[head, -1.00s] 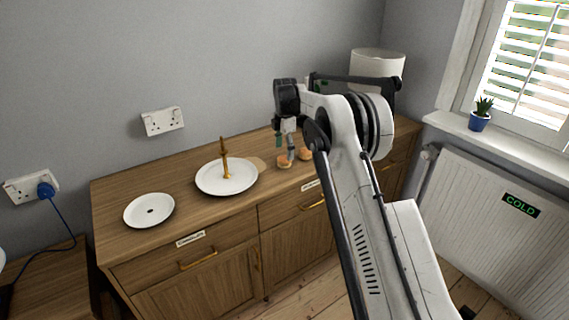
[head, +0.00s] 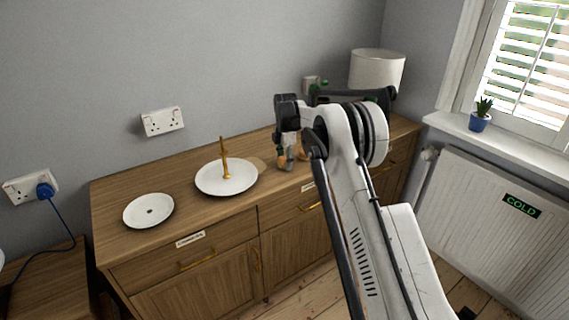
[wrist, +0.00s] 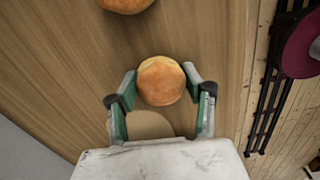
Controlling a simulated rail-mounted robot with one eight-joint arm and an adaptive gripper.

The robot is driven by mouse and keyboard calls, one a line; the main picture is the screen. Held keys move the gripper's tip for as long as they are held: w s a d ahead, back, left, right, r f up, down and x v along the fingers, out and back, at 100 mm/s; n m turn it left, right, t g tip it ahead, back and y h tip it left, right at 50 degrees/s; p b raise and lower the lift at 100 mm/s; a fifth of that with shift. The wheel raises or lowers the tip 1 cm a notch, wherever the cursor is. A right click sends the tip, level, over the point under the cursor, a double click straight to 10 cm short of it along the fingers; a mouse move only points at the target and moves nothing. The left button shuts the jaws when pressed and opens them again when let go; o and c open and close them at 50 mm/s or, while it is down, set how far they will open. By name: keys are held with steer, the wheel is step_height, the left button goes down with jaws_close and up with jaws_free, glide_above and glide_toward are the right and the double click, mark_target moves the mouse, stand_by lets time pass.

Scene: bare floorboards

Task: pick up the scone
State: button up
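A golden-brown scone (wrist: 161,82) sits on the wooden sideboard top, between the fingertips of my gripper (wrist: 160,76) in the wrist view. The green-padded fingers are open, one on each side of it; they look close, but I cannot tell whether they touch. In the head view my gripper (head: 289,163) is low over the sideboard and partly hides the scone (head: 281,155). A second scone (wrist: 125,4) is cut off at the top of the wrist view; in the head view it (head: 303,154) shows just right of the gripper.
A pale round disc (wrist: 150,125) lies near the scone. A white cake stand plate (head: 210,187) with a gold post and a white plate (head: 135,219) stand to the left on the sideboard (head: 190,225). A white lamp (head: 377,69) stands behind my arm.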

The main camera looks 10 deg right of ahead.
steer(key=shift+c, duration=1.2)
